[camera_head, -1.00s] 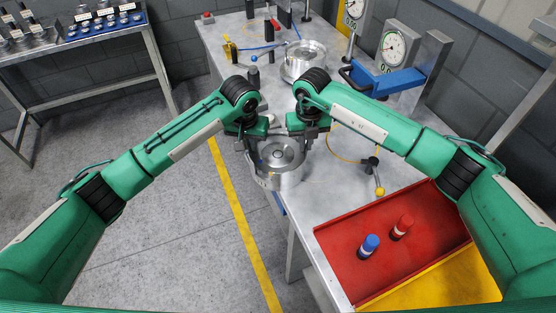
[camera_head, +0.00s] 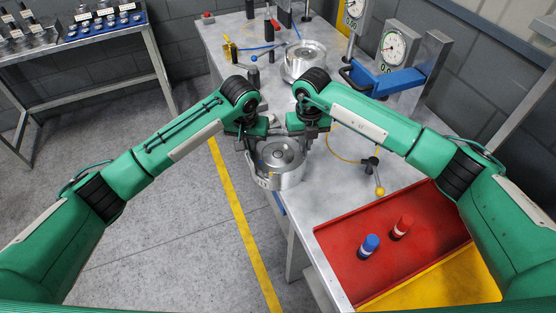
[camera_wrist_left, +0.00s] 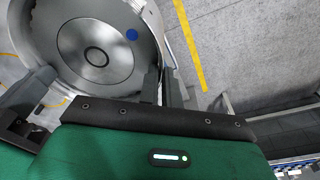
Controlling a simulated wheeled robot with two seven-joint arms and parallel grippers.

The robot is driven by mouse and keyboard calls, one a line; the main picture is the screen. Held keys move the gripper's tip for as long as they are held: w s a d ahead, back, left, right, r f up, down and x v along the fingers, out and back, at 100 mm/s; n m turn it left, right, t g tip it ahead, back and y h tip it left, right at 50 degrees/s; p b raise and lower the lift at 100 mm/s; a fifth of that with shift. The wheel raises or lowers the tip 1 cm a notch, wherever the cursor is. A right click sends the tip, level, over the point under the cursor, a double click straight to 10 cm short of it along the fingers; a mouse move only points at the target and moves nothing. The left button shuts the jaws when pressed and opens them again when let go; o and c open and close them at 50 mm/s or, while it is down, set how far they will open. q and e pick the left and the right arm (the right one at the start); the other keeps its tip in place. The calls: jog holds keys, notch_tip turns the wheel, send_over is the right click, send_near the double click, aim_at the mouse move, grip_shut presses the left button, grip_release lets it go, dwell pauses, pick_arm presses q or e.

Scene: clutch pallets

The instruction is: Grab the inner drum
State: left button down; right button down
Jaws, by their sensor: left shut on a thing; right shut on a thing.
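The inner drum (camera_head: 278,166) is a round silver metal part with a recessed centre and a small blue dot. Both my grippers hold it near the table's left edge. My left gripper (camera_head: 248,146) is shut on its left rim. My right gripper (camera_head: 304,146) is shut on its right rim. In the left wrist view the drum (camera_wrist_left: 97,55) fills the upper left, with my left gripper's fingers (camera_wrist_left: 95,92) at its rim. The exact contact points are partly hidden by the gripper bodies. I cannot tell whether the drum touches the table.
Another round metal housing (camera_head: 304,62) sits farther back on the table (camera_head: 222,40). Floor is clear at left.

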dwell(0.6)
pick_arm(q)
jog(key=shift+w+r, duration=0.2)
jog(key=shift+r, duration=0.05)
pick_arm(e)
jog(key=shift+w+r, duration=0.2)
jog(key=shift+w, duration=0.05)
